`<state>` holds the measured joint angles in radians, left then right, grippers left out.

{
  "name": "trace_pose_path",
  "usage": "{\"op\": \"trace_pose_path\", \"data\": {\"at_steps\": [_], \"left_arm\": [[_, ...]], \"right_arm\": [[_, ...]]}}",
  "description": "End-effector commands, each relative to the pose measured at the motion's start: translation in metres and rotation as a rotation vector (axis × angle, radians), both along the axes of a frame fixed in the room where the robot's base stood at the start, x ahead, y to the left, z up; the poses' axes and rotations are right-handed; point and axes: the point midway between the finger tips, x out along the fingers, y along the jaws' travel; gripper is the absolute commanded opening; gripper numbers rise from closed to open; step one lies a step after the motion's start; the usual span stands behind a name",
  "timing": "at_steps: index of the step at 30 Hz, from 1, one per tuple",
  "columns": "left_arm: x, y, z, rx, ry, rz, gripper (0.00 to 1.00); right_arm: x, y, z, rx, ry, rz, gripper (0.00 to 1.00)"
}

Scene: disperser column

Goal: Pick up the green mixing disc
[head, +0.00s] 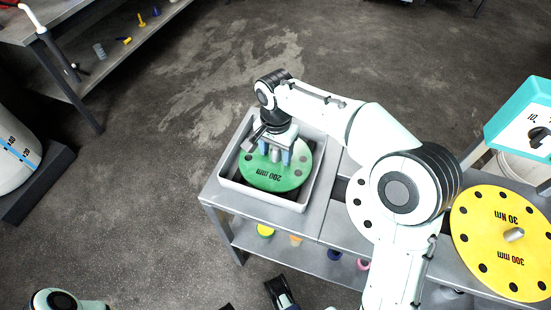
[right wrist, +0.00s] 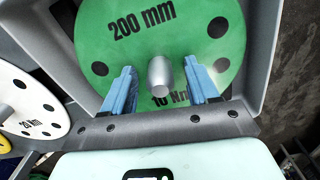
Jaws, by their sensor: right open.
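The green mixing disc (head: 290,175), marked 200 mm, lies flat in a grey square tray (head: 228,181) on the bench. It fills the upper part of the right wrist view (right wrist: 100,50), with a metal peg (right wrist: 160,76) standing up at its centre. My right gripper (head: 277,157) is above the disc in the head view. In the right wrist view its two blue fingers (right wrist: 162,88) are open, one on each side of the peg, with gaps visible. The disc's marking nearest the gripper is partly hidden. Dark parts at the head view's bottom edge may be my left gripper.
A white disc (head: 361,208) and a yellow 300 mm disc (head: 485,262) are right of the tray, the white one partly behind my arm. A teal-framed dial (head: 521,115) stands at far right. Small coloured items sit on the shelf below.

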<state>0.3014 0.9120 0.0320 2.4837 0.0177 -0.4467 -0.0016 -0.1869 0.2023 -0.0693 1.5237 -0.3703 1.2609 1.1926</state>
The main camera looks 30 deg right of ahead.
Motion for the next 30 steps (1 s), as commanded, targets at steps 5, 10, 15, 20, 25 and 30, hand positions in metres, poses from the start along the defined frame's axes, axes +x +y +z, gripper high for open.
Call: {"op": "trace_pose_path", "data": {"at_steps": [5, 10, 15, 20, 25, 30], "left_arm": [[0.0, 0.0, 0.0, 0.0, 0.0, 0.0, 0.43], [0.0, 0.0, 0.0, 0.0, 0.0, 0.0, 0.43], [0.0, 0.0, 0.0, 0.0, 0.0, 0.0, 0.43], [-0.001, 0.0, 0.002, -0.001, 0.003, -0.001, 0.43], [-0.005, -0.002, 0.008, -0.005, 0.015, -0.005, 0.43], [-0.01, -0.002, 0.019, -0.009, 0.03, -0.01, 0.43]], "right_arm": [[0.0, 0.0, 0.001, 0.0, 0.0, 0.0, 0.3], [0.0, 0.0, 0.001, 0.001, -0.002, 0.0, 0.0], [0.0, 0.0, 0.001, 0.001, -0.002, 0.0, 0.0], [0.001, 0.0, 0.007, 0.001, -0.003, 0.0, 0.0], [0.001, 0.001, 0.027, 0.001, -0.006, 0.001, 0.0], [0.001, 0.001, 0.066, 0.002, -0.008, 0.001, 0.0]]}}
